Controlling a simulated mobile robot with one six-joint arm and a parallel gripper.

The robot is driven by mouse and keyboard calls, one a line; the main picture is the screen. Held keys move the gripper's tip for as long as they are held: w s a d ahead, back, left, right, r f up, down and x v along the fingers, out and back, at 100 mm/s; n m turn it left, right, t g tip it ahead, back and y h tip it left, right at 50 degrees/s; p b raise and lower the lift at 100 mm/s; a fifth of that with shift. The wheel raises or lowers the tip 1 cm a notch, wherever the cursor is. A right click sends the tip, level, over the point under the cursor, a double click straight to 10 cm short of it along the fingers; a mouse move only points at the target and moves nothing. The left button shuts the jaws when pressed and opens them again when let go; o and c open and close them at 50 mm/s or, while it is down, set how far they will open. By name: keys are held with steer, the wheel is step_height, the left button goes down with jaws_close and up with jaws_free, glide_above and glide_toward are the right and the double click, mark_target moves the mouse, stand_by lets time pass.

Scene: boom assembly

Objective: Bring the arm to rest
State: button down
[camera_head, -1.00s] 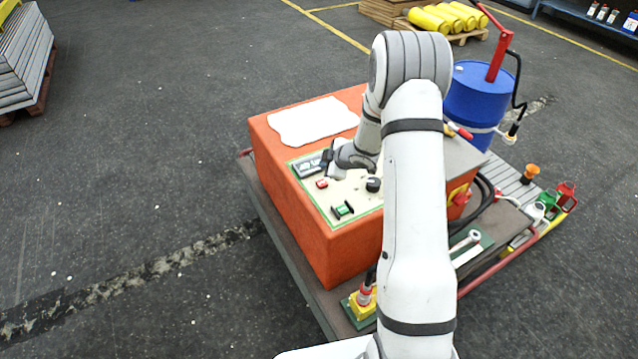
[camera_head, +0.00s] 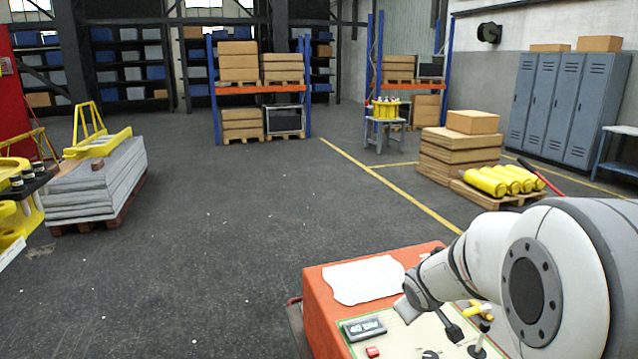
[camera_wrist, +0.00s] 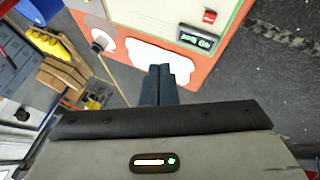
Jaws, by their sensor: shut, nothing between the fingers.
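My arm reaches in from the right of the head view, over the orange box (camera_head: 325,318). The fingers are together and hold nothing. In the wrist view they point toward the white sheet (camera_wrist: 160,53) on the box, with a gap that I cannot judge. The panel has a display (camera_head: 364,329) and a red button (camera_head: 372,351). My arm hides the right part of the box.
Grey slabs (camera_head: 95,185) are stacked on a pallet at the left. Racks and lockers (camera_head: 570,105) line the back. The dark floor (camera_head: 225,240) is open left of the box.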

steer(key=s+a+r+m+g+y, duration=0.1)
steer(key=s+a+r+m+g, duration=0.1)
steer(key=s, duration=1)
steer(key=s+a+r+m+g+y, duration=0.1)
steer(key=s+a+r+m+g, duration=0.1)
steer(key=s, duration=1.1)
steer(key=a+r+m, duration=0.1)
steer(key=a+m, duration=0.1)
steer(key=shift+s+a, duration=0.15)
steer(key=shift+a, duration=0.2)
